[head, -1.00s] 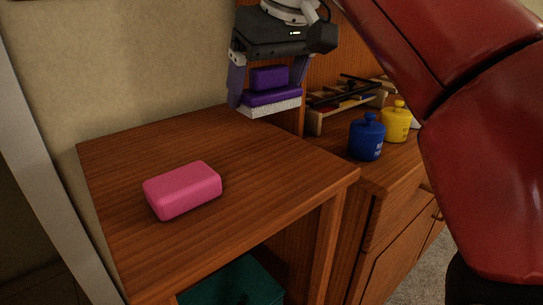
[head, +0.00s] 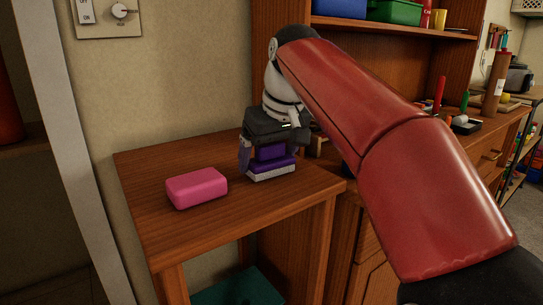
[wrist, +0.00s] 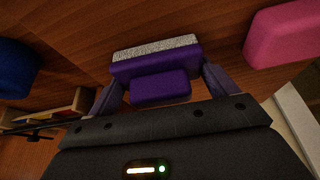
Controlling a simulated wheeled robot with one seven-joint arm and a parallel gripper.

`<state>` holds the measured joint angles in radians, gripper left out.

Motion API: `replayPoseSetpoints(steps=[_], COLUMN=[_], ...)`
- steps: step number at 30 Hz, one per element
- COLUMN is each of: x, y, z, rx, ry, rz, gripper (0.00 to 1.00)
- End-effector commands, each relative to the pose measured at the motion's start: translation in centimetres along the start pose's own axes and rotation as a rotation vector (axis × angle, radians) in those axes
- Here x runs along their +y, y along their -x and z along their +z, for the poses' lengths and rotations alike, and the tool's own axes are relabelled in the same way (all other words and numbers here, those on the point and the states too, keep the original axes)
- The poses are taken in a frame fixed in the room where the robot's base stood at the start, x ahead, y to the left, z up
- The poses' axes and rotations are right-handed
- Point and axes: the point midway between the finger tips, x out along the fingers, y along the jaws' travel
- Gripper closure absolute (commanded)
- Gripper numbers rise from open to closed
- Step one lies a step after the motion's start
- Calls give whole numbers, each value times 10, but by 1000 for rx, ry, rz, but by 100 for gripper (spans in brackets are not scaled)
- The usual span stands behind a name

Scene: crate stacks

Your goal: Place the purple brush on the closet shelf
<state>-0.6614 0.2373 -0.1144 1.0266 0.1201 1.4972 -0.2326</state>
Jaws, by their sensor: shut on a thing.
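My gripper (head: 268,162) is shut on the purple brush (head: 270,167), with one finger at each end of it. The brush has a purple block handle on a wider purple base, with pale bristles facing down. It is over the wooden shelf top (head: 225,225), right of the pink block. In the wrist view the brush (wrist: 155,68) sits between the fingers, its pale bristle side facing the wood. I cannot tell whether the bristles touch the wood.
A pink block (head: 197,188) lies on the same wooden top, left of the brush. A teal box (head: 240,288) is in the compartment below. A blue jar (wrist: 15,68) and a wooden rack (wrist: 62,110) show in the wrist view. Bare wood lies in front of the brush.

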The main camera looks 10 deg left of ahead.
Motion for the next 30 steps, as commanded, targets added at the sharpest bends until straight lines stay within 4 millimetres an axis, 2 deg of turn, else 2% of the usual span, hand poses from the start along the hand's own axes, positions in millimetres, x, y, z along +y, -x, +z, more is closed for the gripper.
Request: replayPoseSetpoints(steps=[5, 6, 9, 20, 24, 30], x=[0, 0, 0, -1, 1, -4], y=[-4, -4, -3, -5, 27, 56], z=[2, 2, 2, 2, 0, -4], rx=[0, 0, 0, 1, 4, 3], ry=[0, 0, 0, 1, -2, -2], rz=[0, 0, 0, 0, 1, 0], gripper=[38, 12, 0, 0, 0, 0])
